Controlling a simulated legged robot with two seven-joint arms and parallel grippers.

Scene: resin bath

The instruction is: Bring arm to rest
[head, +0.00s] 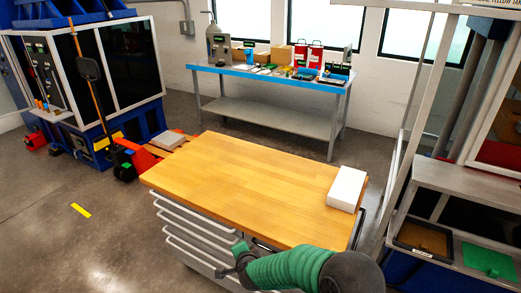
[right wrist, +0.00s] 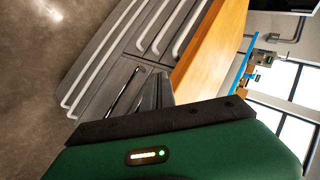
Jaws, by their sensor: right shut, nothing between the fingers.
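My right arm, green with a dark elbow, comes in at the bottom of the head view. Its gripper (head: 232,266) is low at the front side of the wood-topped drawer cabinet (head: 240,175), below the tabletop edge. In the right wrist view the gripper's dark grey fingers (right wrist: 147,92) are shut and empty, pointing along the cabinet's drawer fronts (right wrist: 135,45). I cannot tell whether they touch the cabinet. My left gripper is in neither view.
A white block (head: 346,188) lies on the right end of the otherwise bare tabletop. A machine with a dark tray (head: 424,238) and a green plate (head: 487,260) stands at right. A blue-edged bench (head: 270,72) with small goods, a red pallet jack (head: 132,158) and open floor lie beyond.

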